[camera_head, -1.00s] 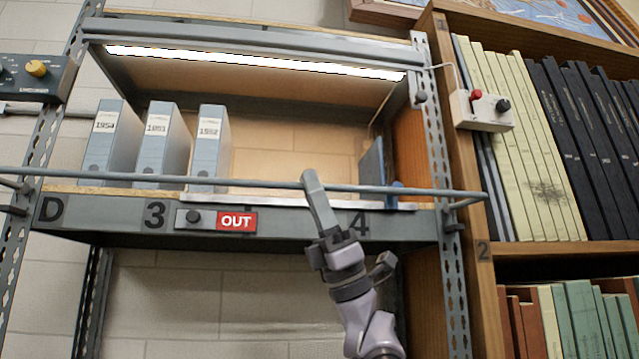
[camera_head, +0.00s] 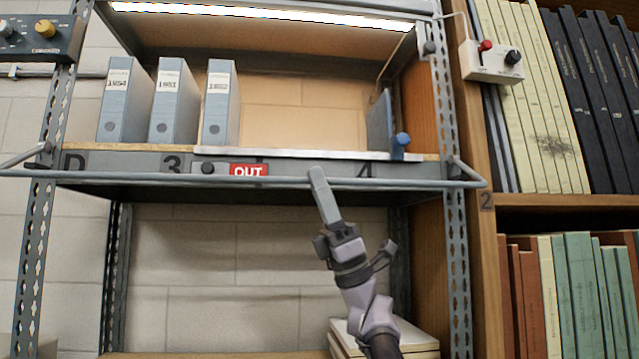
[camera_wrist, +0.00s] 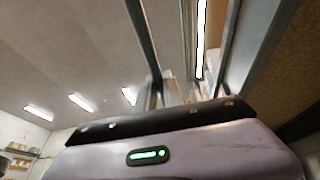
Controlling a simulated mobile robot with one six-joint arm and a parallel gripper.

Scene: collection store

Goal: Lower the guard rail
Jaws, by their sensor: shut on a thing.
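The guard rail (camera_head: 230,181) is a thin grey bar across the front of the shelf, with end arms on both uprights. It hangs level with the lower part of the shelf's front edge (camera_head: 290,168), crossing in front of the label strip. My gripper (camera_head: 318,178) is shut on the rail right of its middle, reaching up from below. The fingers hide a short piece of the rail. In the wrist view my gripper (camera_wrist: 165,92) shows foreshortened, and its grip is hard to make out.
Three grey-blue box files (camera_head: 172,102) stand on the shelf's left, behind the rail. A blue bookend (camera_head: 380,125) with a knob stands at the right. A red OUT sign (camera_head: 248,170) is on the shelf edge. A wooden bookcase (camera_head: 470,235) adjoins on the right; papers (camera_head: 415,338) lie below.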

